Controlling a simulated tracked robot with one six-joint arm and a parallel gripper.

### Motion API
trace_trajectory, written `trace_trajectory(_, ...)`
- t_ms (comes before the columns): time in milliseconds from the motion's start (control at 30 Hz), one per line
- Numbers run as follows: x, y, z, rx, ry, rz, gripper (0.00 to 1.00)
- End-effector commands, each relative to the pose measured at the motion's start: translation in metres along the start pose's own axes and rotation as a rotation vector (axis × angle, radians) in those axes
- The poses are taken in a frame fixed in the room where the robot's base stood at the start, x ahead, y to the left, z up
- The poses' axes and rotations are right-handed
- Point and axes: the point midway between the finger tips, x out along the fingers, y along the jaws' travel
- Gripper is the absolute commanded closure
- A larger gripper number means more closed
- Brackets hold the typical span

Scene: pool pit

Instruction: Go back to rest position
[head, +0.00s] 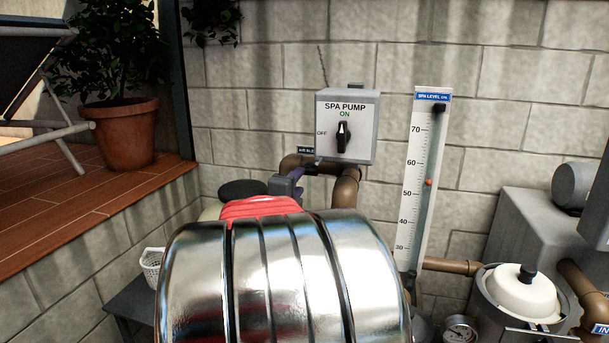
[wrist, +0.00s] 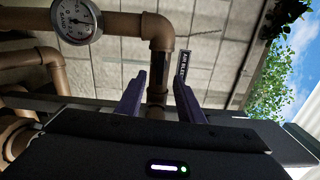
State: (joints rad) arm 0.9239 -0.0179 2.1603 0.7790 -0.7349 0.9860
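My gripper (wrist: 158,78) shows in the wrist view with its two purple fingers apart and nothing held between them. A brown pipe (wrist: 157,32) runs behind the gap. In the head view the gripper (head: 297,178) is mostly hidden behind my own arm, with a bit of purple finger showing near the brown pipe and below the spa pump switch box. Whether a finger touches the pipe I cannot tell.
The spa pump box (head: 346,125) has its knob upright at ON. A spa level gauge (head: 420,180) stands right of it. A white-lidded pot (head: 522,290) and grey machinery (head: 530,225) are at right. A potted plant (head: 127,135) stands on the raised deck (head: 60,225) at left.

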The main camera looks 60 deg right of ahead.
Motion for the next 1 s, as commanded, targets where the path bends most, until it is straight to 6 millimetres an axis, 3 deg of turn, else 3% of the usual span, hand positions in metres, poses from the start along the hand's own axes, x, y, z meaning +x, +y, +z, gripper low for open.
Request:
trace_trajectory(833, -0.006, 0.000, 0.000, -0.015, 0.000, 0.001, 0.66)
trace_trajectory(1000, -0.007, 0.019, 0.015, -0.117, -0.064, 0.070, 0.66)
